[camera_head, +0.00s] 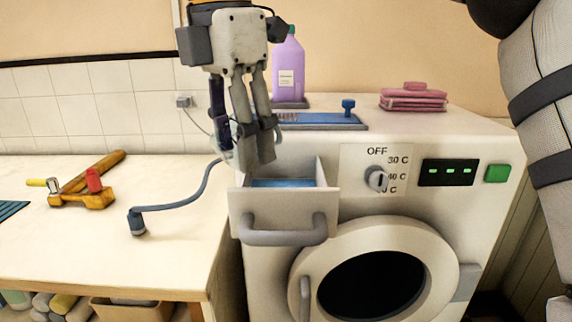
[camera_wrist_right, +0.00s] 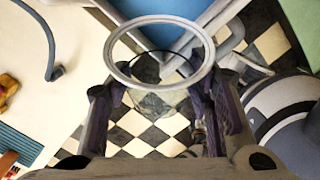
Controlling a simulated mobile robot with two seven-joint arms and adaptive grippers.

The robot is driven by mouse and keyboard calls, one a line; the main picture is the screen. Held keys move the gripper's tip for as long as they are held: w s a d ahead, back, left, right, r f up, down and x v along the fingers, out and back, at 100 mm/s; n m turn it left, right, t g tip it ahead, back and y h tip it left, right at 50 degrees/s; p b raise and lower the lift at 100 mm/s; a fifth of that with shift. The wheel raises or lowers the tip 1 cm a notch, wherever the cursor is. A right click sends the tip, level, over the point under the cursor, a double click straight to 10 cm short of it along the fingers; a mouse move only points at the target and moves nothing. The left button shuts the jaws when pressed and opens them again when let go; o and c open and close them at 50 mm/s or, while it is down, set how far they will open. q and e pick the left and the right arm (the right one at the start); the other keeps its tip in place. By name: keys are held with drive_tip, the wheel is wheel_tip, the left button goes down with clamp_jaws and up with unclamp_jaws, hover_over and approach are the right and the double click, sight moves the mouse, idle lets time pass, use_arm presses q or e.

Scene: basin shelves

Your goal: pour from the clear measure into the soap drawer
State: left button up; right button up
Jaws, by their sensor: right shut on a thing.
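The clear measure (camera_wrist_right: 158,98) is see-through, with a pale round rim, and sits between the fingers of my right gripper (camera_wrist_right: 160,112). In the head view my right gripper (camera_head: 250,145) points down at the left rear of the soap drawer, and only a faint edge of the measure (camera_head: 222,156) shows beside the fingers. The soap drawer (camera_head: 284,214) is pulled out of the white washer, with a blue inside; in the wrist view its blue floor (camera_wrist_right: 172,36) lies beyond the measure's rim. Any liquid in the measure cannot be made out. My left gripper is out of view.
On the washer (camera_head: 440,128) stand a purple bottle (camera_head: 288,68), a blue tray (camera_head: 315,121) and folded pink cloths (camera_head: 412,99). The counter (camera_head: 70,240) at left holds a grey-blue hose (camera_head: 185,203) and orange tools (camera_head: 86,190). The round washer door (camera_head: 440,250) is below the drawer.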

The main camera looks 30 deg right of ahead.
drive_tip(key=a+h, duration=0.1)
drive_tip(key=h, duration=0.3)
drive_tip(key=a+t+h, duration=0.1)
drive_tip(key=h, duration=0.1)
drive_tip(key=shift+s+a+h, duration=0.2)
drive_tip(key=shift+a+h, duration=0.1)
drive_tip(key=shift+h, duration=0.1)
drive_tip(key=shift+s+a+f+t+h, duration=0.2)
drive_tip(key=shift+a+f+h, duration=0.15)
drive_tip(key=shift+a+h, duration=0.45)
drive_tip(key=shift+s+a+f+t+h, duration=0.1)
drive_tip(key=shift+a+f+t+h, duration=0.25)
drive_tip(key=shift+h, duration=0.8)
drive_tip(key=shift+s+a+f+t+h, duration=0.1)
drive_tip(key=shift+a+f+h, duration=0.2)
drive_tip(key=shift+a+h, duration=0.55)
